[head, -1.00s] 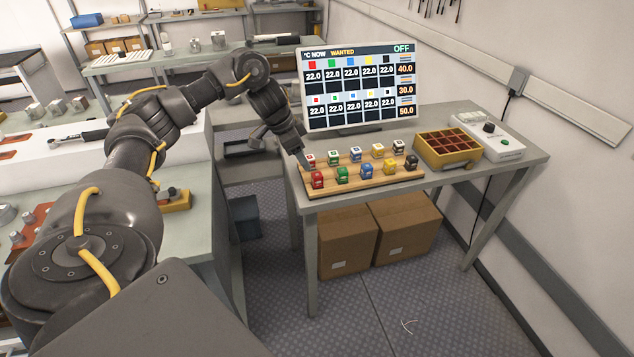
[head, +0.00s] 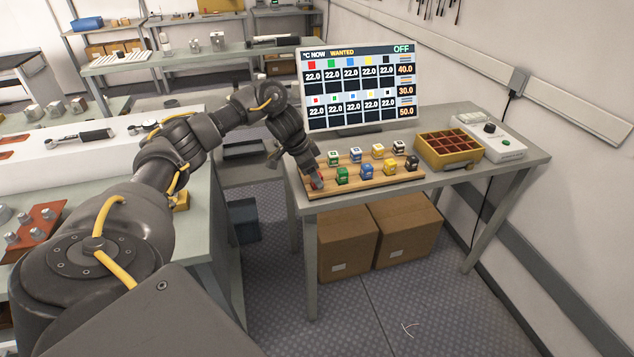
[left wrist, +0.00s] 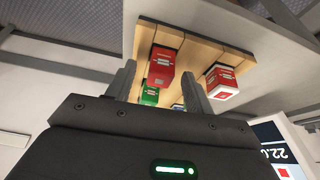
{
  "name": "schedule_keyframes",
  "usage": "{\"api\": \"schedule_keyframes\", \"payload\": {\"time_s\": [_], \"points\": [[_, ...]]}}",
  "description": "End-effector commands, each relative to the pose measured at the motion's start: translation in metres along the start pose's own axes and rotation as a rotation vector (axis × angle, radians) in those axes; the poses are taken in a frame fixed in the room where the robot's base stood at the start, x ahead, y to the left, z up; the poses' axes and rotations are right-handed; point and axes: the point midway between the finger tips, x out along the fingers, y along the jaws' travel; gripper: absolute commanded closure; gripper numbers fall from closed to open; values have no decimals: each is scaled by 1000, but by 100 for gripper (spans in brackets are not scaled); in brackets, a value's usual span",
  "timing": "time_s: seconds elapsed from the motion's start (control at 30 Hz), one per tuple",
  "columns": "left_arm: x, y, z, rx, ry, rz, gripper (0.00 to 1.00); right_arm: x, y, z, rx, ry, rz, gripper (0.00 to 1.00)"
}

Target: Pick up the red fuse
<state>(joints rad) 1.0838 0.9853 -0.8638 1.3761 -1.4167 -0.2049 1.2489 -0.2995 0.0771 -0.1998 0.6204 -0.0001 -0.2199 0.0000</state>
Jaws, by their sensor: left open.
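The red fuse (head: 319,182) sits at the front left of the wooden rack (head: 358,188), mostly hidden by my left gripper (head: 315,177) in the head view. In the left wrist view, the all-red fuse (left wrist: 162,64) shows in the gap between the two open fingers of my left gripper (left wrist: 158,88). The fingers look apart from it. A red-and-white fuse (left wrist: 222,80) stands outside the right finger, and a green fuse (left wrist: 150,96) shows behind the red one. My right gripper is not in view.
Several other coloured fuses, such as a green one (head: 341,175) and a blue one (head: 366,171), stand close by on the rack. A monitor (head: 359,85) rises behind it. A yellow compartment box (head: 447,156) and a white control box (head: 495,143) stand to the right.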

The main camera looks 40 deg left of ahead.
Motion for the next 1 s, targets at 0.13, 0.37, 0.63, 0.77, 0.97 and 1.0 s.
{"api": "schedule_keyframes", "payload": {"time_s": [0.13,0.37,0.63,0.77,0.97,1.0], "points": [[15,0,0,-1,-1,0,47,-3,0,0,0,0,0,64],[20,0,0,0,1,-2,47,-3,1,0,-1,0,1,64],[20,0,0,0,1,-2,75,-3,4,1,-2,-1,4,64],[20,-1,0,0,1,-2,92,-3,4,1,-3,-2,4,64],[19,-1,0,0,2,-2,96,-3,4,1,-2,-2,4,64],[19,-1,0,0,2,-2,96,-3,4,1,-2,-2,4,64]]}}
